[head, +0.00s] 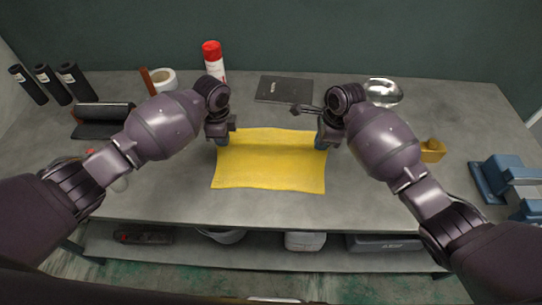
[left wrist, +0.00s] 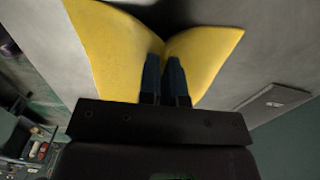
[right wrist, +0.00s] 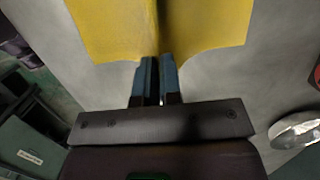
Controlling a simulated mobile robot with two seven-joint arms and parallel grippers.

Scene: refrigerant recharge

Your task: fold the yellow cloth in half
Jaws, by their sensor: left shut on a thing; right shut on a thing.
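The yellow cloth (head: 268,170) lies spread on the grey workbench in front of me, its near edge close to the bench's front edge. My left gripper (head: 221,142) is at the cloth's left side, toward the back, and is shut on it. In the left wrist view the cloth (left wrist: 115,50) is pinched into a crease between the blue fingertips (left wrist: 164,65). My right gripper (head: 321,143) is at the cloth's right side, level with the left one, and is shut on it. In the right wrist view the cloth (right wrist: 110,28) rises into a ridge at the fingertips (right wrist: 158,65).
Behind the cloth are a dark notebook (head: 284,89), a red-capped can (head: 213,58) and a white tape roll (head: 163,79). A shiny bowl (head: 383,92) is at the back right. A yellow object (head: 432,150) and a blue vise (head: 508,180) stand at the right.

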